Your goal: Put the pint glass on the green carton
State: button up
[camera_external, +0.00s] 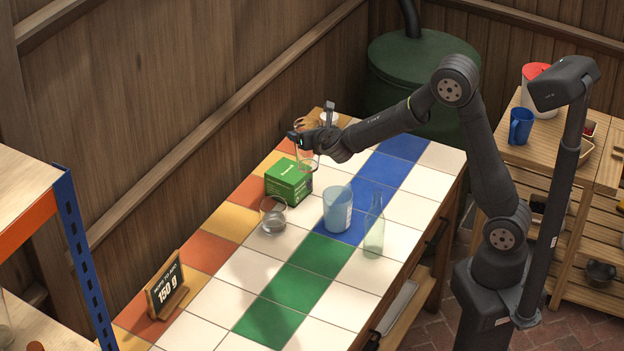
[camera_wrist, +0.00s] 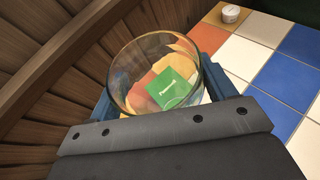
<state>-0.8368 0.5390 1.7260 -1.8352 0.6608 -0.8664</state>
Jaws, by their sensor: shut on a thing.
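My gripper (camera_external: 312,137) is shut on a clear pint glass (camera_external: 305,155), which looks roughly upright. In the wrist view, the round rim of the pint glass (camera_wrist: 154,36) sits between the blue fingers of my gripper (camera_wrist: 158,88). The green carton (camera_external: 287,184) stands on the tiled counter, just below the glass. Its green top also shows through the glass in the wrist view (camera_wrist: 170,88). The base of the glass is close to the carton's top at its right back side; I cannot tell whether they touch.
A short clear glass (camera_external: 272,216), a blue tumbler (camera_external: 338,210) and a clear bottle (camera_external: 374,232) stand on the tiled counter (camera_external: 265,325). A small white round tin (camera_wrist: 230,14) lies beyond my gripper. The wooden wall is close behind.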

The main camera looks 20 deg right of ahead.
jog(key=w+d+r, duration=0.4)
jog(key=w+d, duration=0.4)
jog(key=w, duration=0.1)
jog(key=a+f, duration=1)
jog(key=a, duration=0.1)
jog(key=shift+a+f, duration=0.25)
jog(key=shift+s+f, duration=0.1)
jog(key=shift+f, duration=0.05)
jog(key=o, duration=1.6)
